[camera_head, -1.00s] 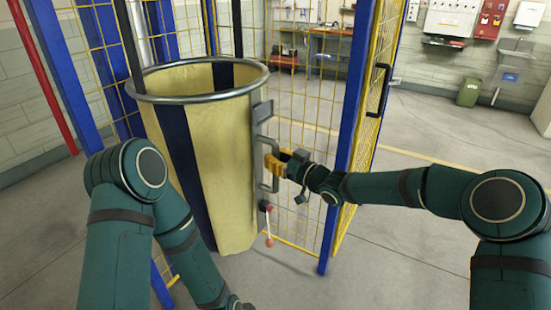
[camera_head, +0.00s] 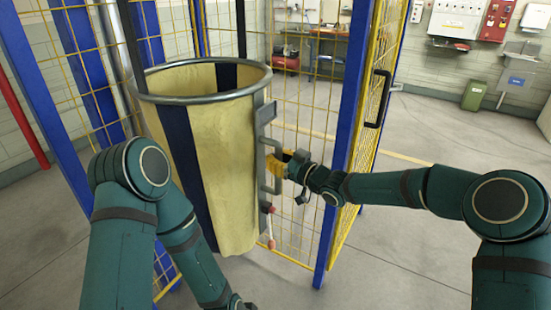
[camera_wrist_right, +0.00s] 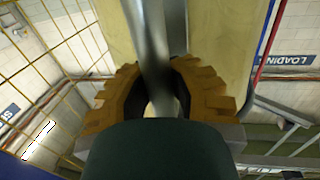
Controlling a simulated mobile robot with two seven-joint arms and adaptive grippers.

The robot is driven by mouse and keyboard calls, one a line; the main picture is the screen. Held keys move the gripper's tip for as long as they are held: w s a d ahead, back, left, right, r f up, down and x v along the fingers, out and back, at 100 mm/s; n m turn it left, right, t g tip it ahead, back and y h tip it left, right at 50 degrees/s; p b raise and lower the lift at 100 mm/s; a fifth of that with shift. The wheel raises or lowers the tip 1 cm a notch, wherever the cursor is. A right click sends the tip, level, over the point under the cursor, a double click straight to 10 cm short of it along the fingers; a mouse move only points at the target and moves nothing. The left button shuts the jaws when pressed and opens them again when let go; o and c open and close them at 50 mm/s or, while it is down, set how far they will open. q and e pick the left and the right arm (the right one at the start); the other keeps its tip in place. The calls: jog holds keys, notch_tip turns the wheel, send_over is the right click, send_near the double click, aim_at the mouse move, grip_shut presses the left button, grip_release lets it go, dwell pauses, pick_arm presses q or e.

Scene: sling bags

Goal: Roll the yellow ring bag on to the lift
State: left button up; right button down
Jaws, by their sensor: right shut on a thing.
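The yellow ring bag (camera_head: 225,150) hangs upright from a round metal ring, with a dark blue stripe down its side. It stands in front of me at the opening of the lift, a cage with blue posts (camera_head: 345,150) and yellow mesh. My right gripper (camera_head: 283,163) is shut on the grey metal handle at the bag's right side. In the right wrist view, its orange fingers (camera_wrist_right: 160,95) close around the grey bar (camera_wrist_right: 152,40).
The yellow mesh door with a black handle (camera_head: 378,98) stands open close behind my right wrist. A red-tipped lever (camera_head: 271,228) hangs below the bag's handle. A green bin (camera_head: 476,95) and wall boxes are far right. The floor at right is clear.

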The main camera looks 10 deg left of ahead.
jog(key=shift+w+d, duration=0.45)
jog(key=shift+d, duration=0.2)
jog(key=c, duration=1.1)
grip_release()
jog(key=shift+w, duration=0.1)
jog(key=shift+o, duration=1.3)
jog(key=shift+d+f, duration=0.1)
jog(key=shift+d, duration=0.15)
jog(key=shift+a, duration=0.2)
jog(key=shift+s, duration=0.2)
jog(key=v, duration=1.2)
